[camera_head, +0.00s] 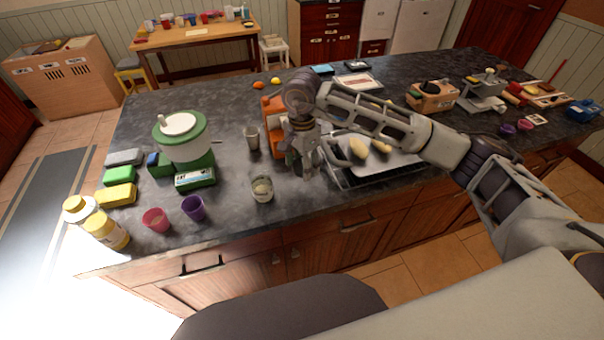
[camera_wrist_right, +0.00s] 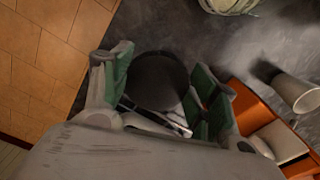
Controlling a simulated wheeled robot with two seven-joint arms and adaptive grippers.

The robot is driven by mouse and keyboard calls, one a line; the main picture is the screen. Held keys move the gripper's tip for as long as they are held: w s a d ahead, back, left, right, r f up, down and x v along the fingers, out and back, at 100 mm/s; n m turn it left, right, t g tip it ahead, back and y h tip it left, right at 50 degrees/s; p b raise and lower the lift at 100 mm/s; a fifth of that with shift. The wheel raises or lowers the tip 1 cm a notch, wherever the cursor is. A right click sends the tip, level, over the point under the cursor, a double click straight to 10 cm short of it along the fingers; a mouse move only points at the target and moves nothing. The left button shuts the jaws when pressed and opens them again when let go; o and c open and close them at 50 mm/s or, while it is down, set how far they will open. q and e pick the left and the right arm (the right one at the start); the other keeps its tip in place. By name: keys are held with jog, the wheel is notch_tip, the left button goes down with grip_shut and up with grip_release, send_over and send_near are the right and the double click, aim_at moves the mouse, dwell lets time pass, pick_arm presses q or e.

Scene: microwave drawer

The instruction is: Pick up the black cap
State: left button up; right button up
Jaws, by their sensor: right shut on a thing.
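The black cap (camera_wrist_right: 158,80) shows in the right wrist view as a dark round disc between the two green-padded fingers. My right gripper (camera_wrist_right: 163,88) is shut on it, one finger at each side. The cap cannot be made out there, hidden by the gripper or too dark. My left gripper is not in view.
A glass jar (camera_head: 262,189) and grey cup (camera_head: 252,139) stand left of the right gripper. An orange appliance (camera_head: 272,125) is close behind it. A metal tray (camera_head: 402,164) with yellowish food lies to its right. The counter's front edge is near.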

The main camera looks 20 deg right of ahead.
jog(key=shift+r, duration=0.9)
jog(key=shift+d+r+p, duration=0.15)
jog(key=shift+r+p, duration=0.3)
jog(key=shift+p, duration=0.15)
jog(key=shift+s+d+r+p, duration=0.15)
jog(key=shift+d+r+p, duration=0.3)
jog(key=shift+p, duration=0.25)
jog(key=d+p, duration=0.2)
jog(key=shift+s+d+r+m+p, duration=0.1)
jog(key=shift+d+r+m+p, duration=0.15)
jog(key=shift+r+m+p, duration=0.05)
jog(key=w+n+p, duration=0.1)
jog(key=n, duration=0.3)
jog(key=w+d+f+n+p, duration=0.1)
jog(key=w+n, duration=0.1)
jog(key=n, duration=0.3)
jog(key=w+d+f+n+p, duration=0.1)
jog(key=n, duration=0.4)
jog(key=shift+w+f, duration=0.15)
jog(key=shift+w, duration=0.15)
